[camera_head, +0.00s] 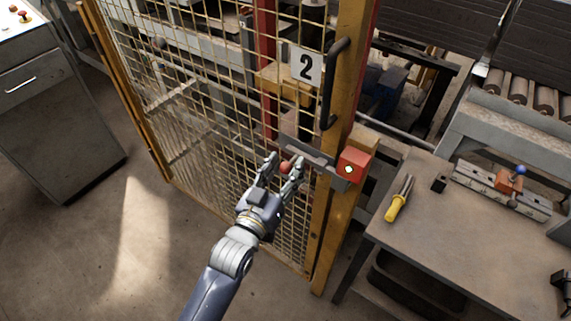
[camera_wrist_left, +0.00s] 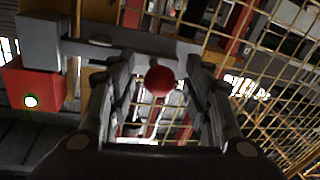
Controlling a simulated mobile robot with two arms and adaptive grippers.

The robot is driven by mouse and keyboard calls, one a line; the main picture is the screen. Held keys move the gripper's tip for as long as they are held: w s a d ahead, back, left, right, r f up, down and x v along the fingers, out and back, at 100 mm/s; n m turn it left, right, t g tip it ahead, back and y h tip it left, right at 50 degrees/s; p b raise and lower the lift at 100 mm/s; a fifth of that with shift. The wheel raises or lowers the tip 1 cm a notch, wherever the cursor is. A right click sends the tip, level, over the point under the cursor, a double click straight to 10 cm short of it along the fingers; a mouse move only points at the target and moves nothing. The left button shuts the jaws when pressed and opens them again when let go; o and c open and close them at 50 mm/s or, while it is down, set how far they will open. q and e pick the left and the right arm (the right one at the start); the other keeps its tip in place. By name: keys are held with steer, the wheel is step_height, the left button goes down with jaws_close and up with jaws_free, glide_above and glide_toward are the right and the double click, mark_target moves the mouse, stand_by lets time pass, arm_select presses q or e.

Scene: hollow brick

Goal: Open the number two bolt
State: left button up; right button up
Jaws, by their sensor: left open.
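A yellow mesh gate carries a white plate marked 2 (camera_head: 306,66) beside a black handle (camera_head: 334,84). Below it is the grey bolt (camera_head: 306,151) with a red ball knob (camera_head: 285,168). A red box (camera_head: 353,166) with a lit spot sits on the post at the bolt's right end. My left gripper (camera_head: 281,168) is open, with its fingers on either side of the knob. In the left wrist view the red knob (camera_wrist_left: 159,81) shows between the two open fingers, with a gap to each. The red box (camera_wrist_left: 33,86) is at left there. My right gripper is not in view.
A workbench (camera_head: 430,220) stands at the right with a yellow-handled tool (camera_head: 399,199) and a metal rail fixture (camera_head: 500,189). A grey cabinet (camera_head: 45,110) stands at the left. The floor in front of the gate is clear.

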arm_select(q)
steer(key=shift+w+d, duration=0.15)
steer(key=shift+w, duration=0.1)
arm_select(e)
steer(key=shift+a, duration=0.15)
arm_select(q)
jaws_close()
steer(key=w+a, duration=0.1)
steer(key=a, duration=0.1)
steer(key=w+a, duration=0.1)
steer(key=shift+w+a, duration=0.3)
steer(key=shift+a, duration=0.05)
jaws_free()
steer(key=shift+s+d, duration=0.1)
steer(key=shift+d, duration=0.05)
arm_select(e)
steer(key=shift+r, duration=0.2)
